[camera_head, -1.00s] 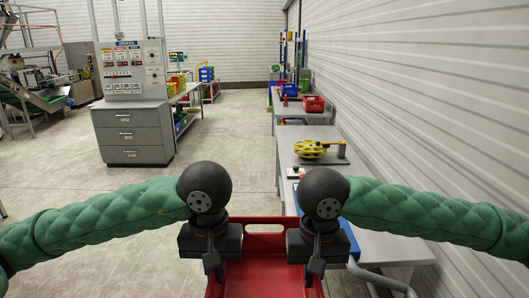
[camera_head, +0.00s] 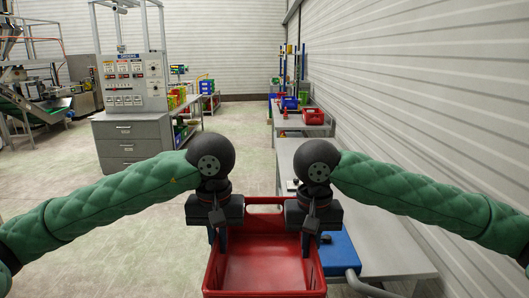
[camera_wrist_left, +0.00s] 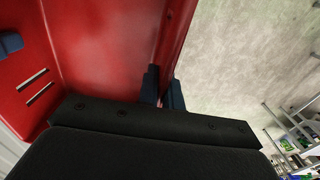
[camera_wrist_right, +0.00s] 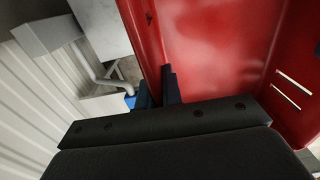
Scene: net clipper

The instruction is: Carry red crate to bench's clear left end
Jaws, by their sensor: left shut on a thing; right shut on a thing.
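The red crate (camera_head: 264,268) is in front of me at the bottom of the head view, open at the top, and its visible inside looks empty. My left gripper (camera_head: 222,243) is shut on its left wall; in the left wrist view the dark fingers (camera_wrist_left: 162,90) straddle the red wall (camera_wrist_left: 178,30). My right gripper (camera_head: 308,243) is shut on the right wall; the right wrist view shows its fingers (camera_wrist_right: 158,90) on either side of that wall. The grey bench (camera_head: 390,245) lies right of and beyond the crate. My right gripper hides part of the bench top.
A blue object (camera_head: 340,252) sits close to the crate's right side, near a grey curved bar (camera_head: 370,289). A farther table holds a red bin (camera_head: 313,116) and blue bins. A grey control cabinet (camera_head: 130,140) stands at the left. Floor between is clear.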

